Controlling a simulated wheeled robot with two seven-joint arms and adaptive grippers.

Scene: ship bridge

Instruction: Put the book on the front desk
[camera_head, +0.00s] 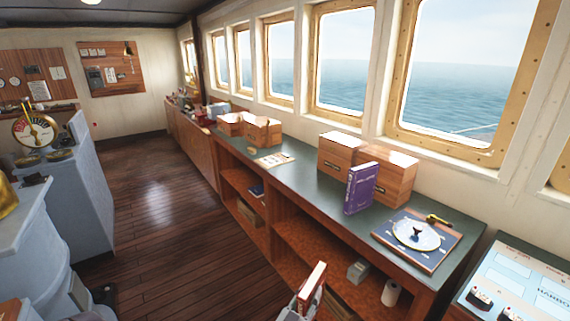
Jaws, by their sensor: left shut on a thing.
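My left gripper (300,309) shows at the bottom edge, partly cut off by the frame. It is shut on a book (313,284) with a reddish-brown cover and pale page edges, held upright and slightly tilted. The book is in front of the open shelves of a long wooden desk with a dark green top (308,176) under the windows. It appears apart from the desk. A purple book (361,188) stands upright on this desk, beside wooden boxes. My right gripper is out of view.
Wooden boxes (387,173) stand at the back of the desktop. A blue board with a round dial (416,234) lies at its right end. Papers (272,160) lie farther left. The desktop between papers and purple book is mostly clear. A control panel (521,283) is at right.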

